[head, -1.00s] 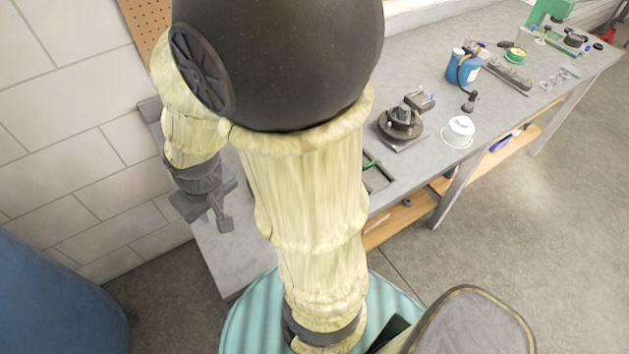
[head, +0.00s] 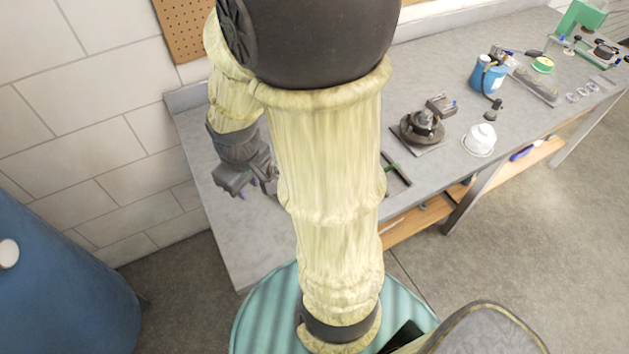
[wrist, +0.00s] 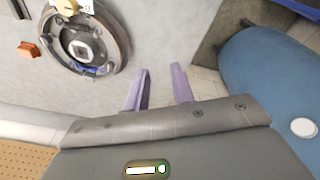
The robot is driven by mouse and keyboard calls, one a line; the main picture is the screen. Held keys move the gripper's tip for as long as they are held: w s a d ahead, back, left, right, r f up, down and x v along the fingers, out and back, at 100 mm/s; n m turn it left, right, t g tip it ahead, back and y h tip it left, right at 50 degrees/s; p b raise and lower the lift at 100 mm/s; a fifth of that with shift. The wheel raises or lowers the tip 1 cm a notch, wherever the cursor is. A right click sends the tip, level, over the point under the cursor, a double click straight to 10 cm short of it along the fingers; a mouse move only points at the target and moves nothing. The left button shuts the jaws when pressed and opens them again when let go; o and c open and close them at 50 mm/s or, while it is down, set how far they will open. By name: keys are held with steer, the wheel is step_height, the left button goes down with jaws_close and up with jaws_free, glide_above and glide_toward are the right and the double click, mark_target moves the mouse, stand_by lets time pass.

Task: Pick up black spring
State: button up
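My gripper (head: 243,188) is over the left end of the grey bench in the head view. In the wrist view its two purple fingers (wrist: 162,70) are apart with nothing between them, so it is open and empty. I cannot make out a black spring for certain in either view. A dark round ring-shaped part (wrist: 98,22) lies on the grey surface at the upper left of the wrist view, beside the fingers and apart from them. My arm hides part of the bench in the head view.
The grey bench (head: 262,245) runs to the upper right. It carries a round vise-like device (head: 422,128), a white spool (head: 480,139) and a blue can (head: 488,75). An orange block (wrist: 29,49) lies near the ring. A blue drum (head: 60,285) stands left of the bench.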

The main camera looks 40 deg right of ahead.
steer(key=d+r+n+g+y+p, duration=0.1)
steer(key=d+n+p, duration=0.3)
steer(key=d+n, duration=0.8)
steer(key=s+d+r, duration=0.1)
steer(key=d, duration=0.8)
steer(key=shift+d+r+n+y, duration=0.25)
steer(key=shift+d+n+y, duration=0.05)
steer(key=shift+y, duration=0.1)
steer(key=f, duration=0.4)
steer(key=a+f+b, duration=0.1)
steer(key=f, duration=0.7)
steer(key=shift+w+a, duration=0.25)
steer(key=shift+f, duration=0.1)
steer(key=shift+g, duration=0.3)
steer(key=f, duration=0.3)
steer(key=a+f+b, duration=0.1)
steer(key=f, duration=0.1)
steer(key=shift+w+a, duration=0.1)
steer(key=shift+w, duration=0.2)
